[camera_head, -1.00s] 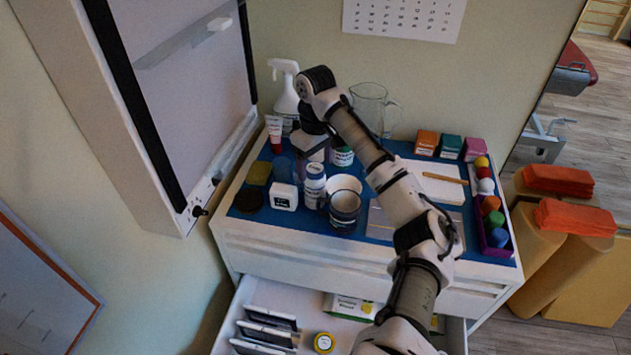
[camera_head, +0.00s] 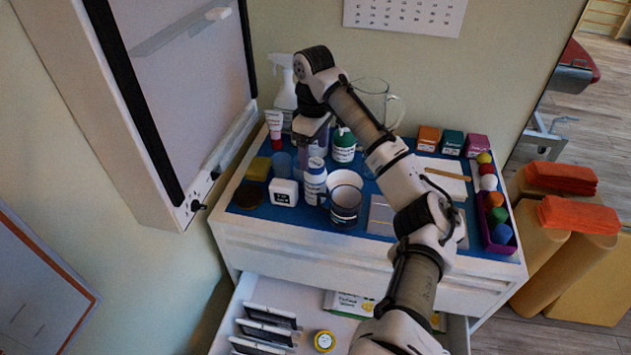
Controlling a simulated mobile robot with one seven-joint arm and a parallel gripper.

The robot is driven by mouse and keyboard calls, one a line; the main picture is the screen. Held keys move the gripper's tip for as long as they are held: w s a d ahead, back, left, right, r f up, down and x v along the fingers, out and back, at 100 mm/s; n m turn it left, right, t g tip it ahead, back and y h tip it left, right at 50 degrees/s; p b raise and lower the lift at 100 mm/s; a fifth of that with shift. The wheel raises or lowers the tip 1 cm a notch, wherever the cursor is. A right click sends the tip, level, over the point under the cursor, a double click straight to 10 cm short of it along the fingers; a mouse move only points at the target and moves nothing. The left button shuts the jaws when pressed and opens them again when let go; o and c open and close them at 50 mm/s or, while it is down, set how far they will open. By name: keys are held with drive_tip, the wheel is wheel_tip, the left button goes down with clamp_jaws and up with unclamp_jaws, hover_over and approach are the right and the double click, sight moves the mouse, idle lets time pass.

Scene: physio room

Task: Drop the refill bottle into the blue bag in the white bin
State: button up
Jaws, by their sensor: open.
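No white bin or blue bag shows in this view. I cannot tell for sure which bottle is the refill bottle. On the blue cabinet top stand a white bottle with a blue label (camera_head: 314,182), a white bottle with a green cap (camera_head: 343,147) and a white spray bottle (camera_head: 284,88). A partly hidden bottle with a purplish label (camera_head: 321,143) stands just behind my gripper. My gripper (camera_head: 304,162) points down among these bottles, left of the green-capped one. It is open; its fingertips are hard to make out, and I see nothing held.
The cabinet top (camera_head: 283,212) is crowded: a dark mug (camera_head: 345,207), a white box (camera_head: 284,192), a glass jug (camera_head: 372,100) and a purple tray (camera_head: 499,240) of balls. An open drawer (camera_head: 275,291) juts out below. A wall cabinet (camera_head: 130,150) stands close at left.

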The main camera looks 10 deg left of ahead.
sight(313, 161)
wheel_tip(313, 161, down, 3)
drive_tip(key=shift+f, duration=0.1)
drive_tip(key=shift+s+d+f+p, duration=0.1)
drive_tip(key=shift+f+p, duration=0.2)
drive_tip(key=shift+f, duration=1)
drive_tip(key=shift+s+d+f+p, duration=0.1)
drive_tip(key=shift+f+p, duration=0.15)
drive_tip(key=shift+f, duration=1.05)
drive_tip(key=c, duration=1.3)
drive_tip(key=shift+r, duration=0.1)
